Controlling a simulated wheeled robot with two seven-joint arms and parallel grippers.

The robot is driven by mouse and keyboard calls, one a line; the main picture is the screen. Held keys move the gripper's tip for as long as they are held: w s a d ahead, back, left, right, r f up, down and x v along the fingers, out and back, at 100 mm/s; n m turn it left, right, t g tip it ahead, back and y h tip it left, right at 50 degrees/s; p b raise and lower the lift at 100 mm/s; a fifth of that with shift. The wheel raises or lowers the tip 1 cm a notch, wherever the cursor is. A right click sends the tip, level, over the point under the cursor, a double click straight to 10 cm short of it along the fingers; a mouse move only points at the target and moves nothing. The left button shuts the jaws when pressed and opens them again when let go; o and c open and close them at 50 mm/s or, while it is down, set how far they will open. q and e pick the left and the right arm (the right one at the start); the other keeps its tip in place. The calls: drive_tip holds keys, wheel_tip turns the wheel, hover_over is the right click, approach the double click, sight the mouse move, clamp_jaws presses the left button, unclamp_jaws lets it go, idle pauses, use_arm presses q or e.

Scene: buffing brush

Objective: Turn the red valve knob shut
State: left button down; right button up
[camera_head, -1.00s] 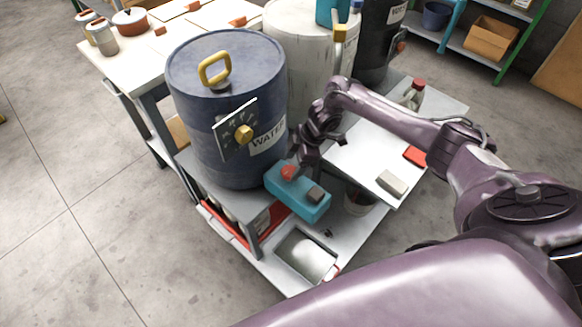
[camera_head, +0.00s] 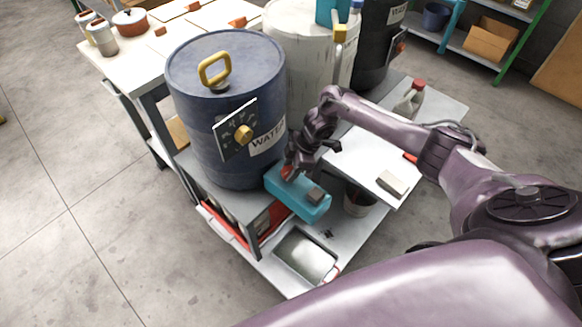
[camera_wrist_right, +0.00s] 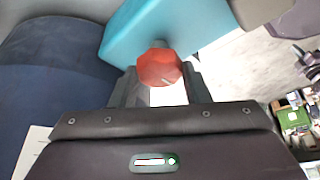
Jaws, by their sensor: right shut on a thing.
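The red valve knob (camera_wrist_right: 160,68) sits on the teal box (camera_head: 300,200), which stands in front of the blue water drum. The box also shows in the right wrist view (camera_wrist_right: 165,28). My right gripper (camera_head: 289,172) has come down to the knob from above. In the right wrist view its two fingers (camera_wrist_right: 158,80) are on either side of the knob and shut on it. In the head view the gripper hides part of the knob. My left gripper is not in view.
The blue water drum (camera_head: 215,120) stands close to the left of the gripper, with a yellow-knobbed dial plate (camera_head: 236,132) on its front. A pale block (camera_head: 391,184) lies on the white board to the right. A metal tray (camera_head: 305,256) is on the lower shelf.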

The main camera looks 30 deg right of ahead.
drive_tip(key=shift+s+r+m+p, duration=0.1)
drive_tip(key=shift+r+m+p, duration=0.1)
drive_tip(key=shift+m+p, duration=0.45)
drive_tip(key=m+t+h+p, duration=0.1)
drive_tip(key=m+p, duration=0.2)
drive_tip(key=p, duration=0.1)
drive_tip(key=m+t+h+p, duration=0.1)
drive_tip(key=m+p, duration=0.3)
drive_tip(key=p, duration=0.1)
drive_tip(key=shift+s+a, duration=0.15)
drive_tip(key=shift+a, duration=0.05)
drive_tip(key=m+p, duration=0.1)
drive_tip(key=m, duration=0.1)
drive_tip(key=m+t+h+p, duration=0.1)
drive_tip(key=m+p, duration=0.1)
drive_tip(key=shift+a+m+h, duration=0.15)
drive_tip(key=shift+m+h, duration=0.15)
drive_tip(key=shift+m, duration=0.05)
drive_tip(key=shift+f+m+h+p, duration=0.1)
drive_tip(key=shift+m+h+p, duration=0.45)
drive_tip(key=shift+m, duration=0.65)
drive_tip(key=shift+m+h+p, duration=0.3)
drive_tip(key=shift+m+h, duration=0.15)
drive_tip(key=shift+m, duration=0.85)
drive_tip(key=o, duration=1)
drive_tip(key=shift+c, duration=0.2)
